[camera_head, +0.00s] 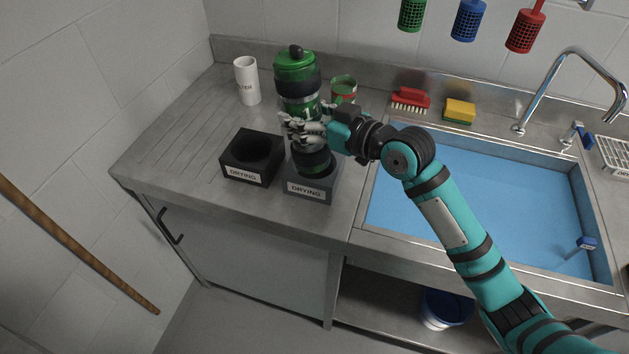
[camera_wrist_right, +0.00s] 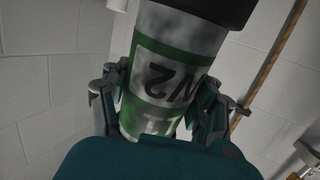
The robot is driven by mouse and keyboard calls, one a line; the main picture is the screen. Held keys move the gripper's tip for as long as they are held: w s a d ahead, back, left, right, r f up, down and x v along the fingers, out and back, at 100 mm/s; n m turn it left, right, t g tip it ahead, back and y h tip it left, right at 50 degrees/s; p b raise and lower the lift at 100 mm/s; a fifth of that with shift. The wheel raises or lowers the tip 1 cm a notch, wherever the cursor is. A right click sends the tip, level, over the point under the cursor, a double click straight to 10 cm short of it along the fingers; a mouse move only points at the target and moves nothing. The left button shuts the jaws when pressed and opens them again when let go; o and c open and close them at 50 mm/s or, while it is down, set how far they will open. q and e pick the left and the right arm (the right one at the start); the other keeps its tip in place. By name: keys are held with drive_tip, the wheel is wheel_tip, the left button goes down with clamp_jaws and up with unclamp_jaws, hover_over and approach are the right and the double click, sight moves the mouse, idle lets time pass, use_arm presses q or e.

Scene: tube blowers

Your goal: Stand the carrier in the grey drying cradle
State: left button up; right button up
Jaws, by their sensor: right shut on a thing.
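The carrier (camera_head: 297,88) is a tall cylinder with a green cap, a black knob, black rings and a green-banded label. It stands roughly upright over the grey drying cradle (camera_head: 312,187), a block labelled DRYING. Its lower end is at the cradle's opening; I cannot tell how deep it sits. My right gripper (camera_head: 303,127) is shut around the carrier's middle. The right wrist view shows the carrier's label (camera_wrist_right: 165,85) between the fingers, with a black ring beyond it. My left gripper is not in view.
A black DRYING cradle (camera_head: 236,171) stands empty just left of the grey one. A white filter cylinder (camera_head: 247,82) and a red-green tin (camera_head: 343,88) stand behind. A red brush (camera_head: 411,99), yellow sponge (camera_head: 460,110) and blue sink (camera_head: 500,190) are right.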

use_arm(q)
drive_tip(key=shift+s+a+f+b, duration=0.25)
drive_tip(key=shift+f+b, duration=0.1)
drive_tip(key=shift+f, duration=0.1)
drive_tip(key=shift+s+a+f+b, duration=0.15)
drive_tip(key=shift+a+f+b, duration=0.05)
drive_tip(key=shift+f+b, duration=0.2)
use_arm(e)
drive_tip(key=w+d+f+m+t, duration=0.1)
drive_tip(key=w+d+f+t, duration=0.1)
drive_tip(key=f, duration=0.8)
drive_tip(key=shift+w+t, duration=0.6)
drive_tip(key=shift+w, duration=0.05)
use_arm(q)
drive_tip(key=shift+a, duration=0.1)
use_arm(e)
drive_tip(key=shift+a, duration=0.1)
drive_tip(key=shift+f, duration=0.25)
drive_tip(key=o, duration=1.4)
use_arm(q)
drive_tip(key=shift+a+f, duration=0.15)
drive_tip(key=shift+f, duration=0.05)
use_arm(e)
drive_tip(key=shift+r, duration=0.1)
